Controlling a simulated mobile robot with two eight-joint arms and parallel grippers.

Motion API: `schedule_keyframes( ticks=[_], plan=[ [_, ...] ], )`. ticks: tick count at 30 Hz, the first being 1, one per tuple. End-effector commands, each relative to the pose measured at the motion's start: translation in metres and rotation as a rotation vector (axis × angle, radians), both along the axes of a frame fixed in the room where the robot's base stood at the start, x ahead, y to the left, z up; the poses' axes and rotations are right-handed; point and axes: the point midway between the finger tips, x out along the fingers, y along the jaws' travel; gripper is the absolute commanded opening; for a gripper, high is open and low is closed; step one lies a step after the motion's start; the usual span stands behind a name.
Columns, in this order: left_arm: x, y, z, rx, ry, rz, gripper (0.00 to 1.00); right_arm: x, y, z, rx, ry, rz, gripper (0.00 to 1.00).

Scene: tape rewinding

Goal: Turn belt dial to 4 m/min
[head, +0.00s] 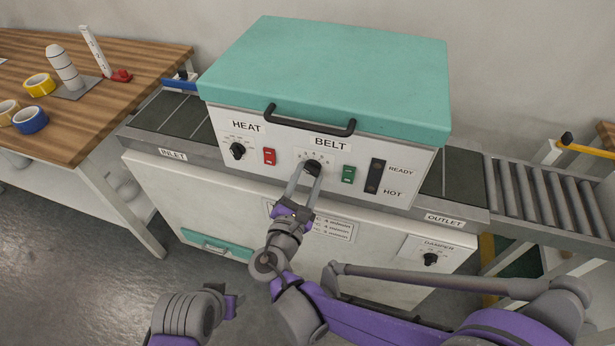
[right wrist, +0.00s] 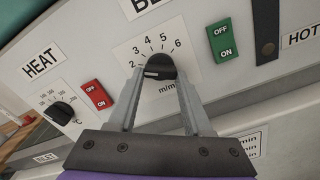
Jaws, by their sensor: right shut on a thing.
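The belt dial (head: 312,168) is a black round knob under the BELT label on the machine's front panel. My right gripper (head: 308,178) is shut on the dial, with one finger on each side, as the right wrist view (right wrist: 160,83) shows. The fingers cover the lower ends of the scale. My left gripper's fingers do not show.
A red switch (head: 269,156) and the heat dial (head: 237,151) are left of the belt dial, and a green switch (head: 348,174) is right of it. A black handle (head: 310,122) sticks out above. A wooden table (head: 110,100) with tape rolls stands at left.

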Motion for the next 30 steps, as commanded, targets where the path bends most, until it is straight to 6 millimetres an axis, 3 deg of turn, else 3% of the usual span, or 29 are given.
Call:
schedule_keyframes(
  ticks=[1, 6, 17, 30],
  plan=[
    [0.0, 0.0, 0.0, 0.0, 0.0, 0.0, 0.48, 0.0, 0.0, 0.0, 0.0, 0.0, 0.0, 0.31],
    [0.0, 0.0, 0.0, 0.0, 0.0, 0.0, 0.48, 0.0, 0.0, 0.0, 0.0, 0.0, 0.0, 0.01],
    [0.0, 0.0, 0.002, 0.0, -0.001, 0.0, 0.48, 0.0, 0.0, 0.001, 0.044, -0.012, 0.0, 0.0],
    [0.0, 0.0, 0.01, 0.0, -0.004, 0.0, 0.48, 0.001, 0.001, 0.002, 0.361, -0.098, 0.0, 0.0]
  ],
)
